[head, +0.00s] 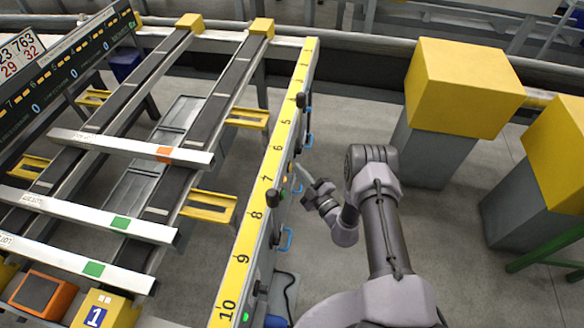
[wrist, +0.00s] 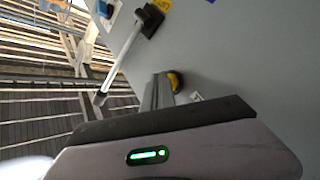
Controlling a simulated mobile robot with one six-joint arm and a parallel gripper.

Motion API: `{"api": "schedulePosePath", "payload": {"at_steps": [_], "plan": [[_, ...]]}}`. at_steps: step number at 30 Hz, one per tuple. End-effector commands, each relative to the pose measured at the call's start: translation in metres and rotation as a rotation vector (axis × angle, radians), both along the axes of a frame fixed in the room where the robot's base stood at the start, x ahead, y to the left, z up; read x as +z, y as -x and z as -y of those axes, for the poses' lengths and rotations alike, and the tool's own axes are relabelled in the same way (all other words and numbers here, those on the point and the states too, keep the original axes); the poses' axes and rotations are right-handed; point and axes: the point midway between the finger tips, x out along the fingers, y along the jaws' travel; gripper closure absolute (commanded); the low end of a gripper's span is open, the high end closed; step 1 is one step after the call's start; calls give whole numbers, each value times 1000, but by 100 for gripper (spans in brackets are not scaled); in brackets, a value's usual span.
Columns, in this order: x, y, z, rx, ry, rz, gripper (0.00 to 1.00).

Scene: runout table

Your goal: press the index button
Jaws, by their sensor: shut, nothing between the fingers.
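My gripper (head: 297,187) is shut and empty, held beside the outer side face of the long rail with the yellow number scale, between the numbers 7 and 8. In the wrist view its fingers (wrist: 158,92) point at the grey panel. A round yellow button (wrist: 176,81) on that panel shows just past the fingertips and is partly hidden by them. I cannot tell whether the fingers touch it. I see no readable label on it, so I cannot confirm that it is the index button.
The yellow scale (head: 244,240) runs along the rail. A lever with a black knob (wrist: 148,20) stands out from the panel near the fingers. Blue handles (head: 286,239) line the rail's side. Yellow-topped grey blocks (head: 463,85) stand at the right, with open floor between.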

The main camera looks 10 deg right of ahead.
Motion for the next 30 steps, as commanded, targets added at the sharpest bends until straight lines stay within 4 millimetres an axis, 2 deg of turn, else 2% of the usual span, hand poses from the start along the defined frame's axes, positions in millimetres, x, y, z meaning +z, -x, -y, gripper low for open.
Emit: {"api": "schedulePosePath", "payload": {"at_steps": [16, 30], "plan": [[0, -1, -3, 1, 0, 0, 100], [0, 5, 14, 1, 0, 1, 100]]}}
